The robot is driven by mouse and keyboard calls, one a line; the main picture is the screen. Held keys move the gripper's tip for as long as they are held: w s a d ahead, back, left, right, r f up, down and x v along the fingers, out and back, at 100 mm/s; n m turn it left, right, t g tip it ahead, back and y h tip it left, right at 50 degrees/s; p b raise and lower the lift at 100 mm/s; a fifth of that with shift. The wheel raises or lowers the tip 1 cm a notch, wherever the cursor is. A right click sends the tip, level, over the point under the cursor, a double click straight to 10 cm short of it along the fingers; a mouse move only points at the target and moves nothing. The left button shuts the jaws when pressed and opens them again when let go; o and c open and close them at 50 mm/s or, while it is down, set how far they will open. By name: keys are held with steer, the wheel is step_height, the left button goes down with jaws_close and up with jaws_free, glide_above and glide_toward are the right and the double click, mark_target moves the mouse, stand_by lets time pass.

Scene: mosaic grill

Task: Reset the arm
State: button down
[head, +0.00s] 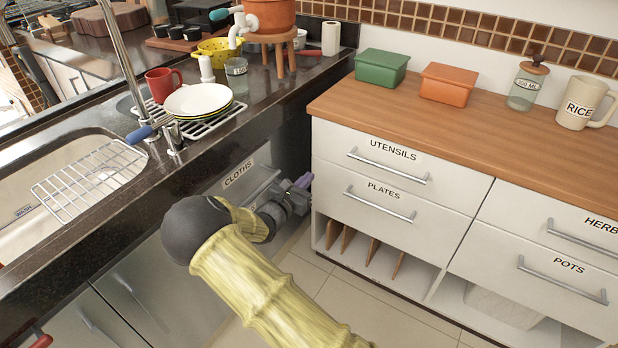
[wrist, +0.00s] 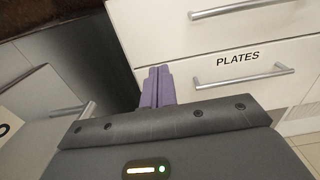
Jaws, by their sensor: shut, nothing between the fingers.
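My arm reaches forward and down from the bottom of the head view. My gripper (head: 304,181) is in the corner between the sink counter and the white drawer unit, below counter height. Its purple fingers (wrist: 157,87) are together and empty in the wrist view. In the head view the fingertips are small and lie close in front of the drawer unit's left side; I cannot tell the exact gap. The gripper body partly hides the front below the CLOTHS drawer (head: 240,178).
The PLATES drawer (head: 400,205) and UTENSILS drawer (head: 400,165) are shut, with bar handles sticking out. The dark sink counter (head: 215,150) holds white plates (head: 198,99) and a red mug (head: 163,84). The tiled floor (head: 340,290) in front of the drawers is clear.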

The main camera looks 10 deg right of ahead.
steer(key=s+d+f+m+g+y, duration=0.1)
steer(key=s+d+f+m+g, duration=0.1)
steer(key=s+d+m+g, duration=1.05)
steer(key=s+r+m+g+y, duration=0.1)
steer(key=s+m+y, duration=0.6)
steer(key=s, duration=0.4)
steer(key=s+a+r+m+t+y, duration=0.2)
steer(key=s+a+r+m+y, duration=0.15)
steer(key=s+r+m, duration=0.45)
steer(key=w+p+v, duration=0.2)
steer(key=p+v, duration=1)
steer(key=p, duration=0.2)
steer(key=w+r+p+v, duration=0.1)
steer(key=w+p+v, duration=0.2)
steer(key=p+v, duration=1)
steer(key=shift+w+a+r+m+p, duration=0.35)
steer(key=shift+w+a+m+p, duration=0.15)
steer(key=shift+p, duration=0.2)
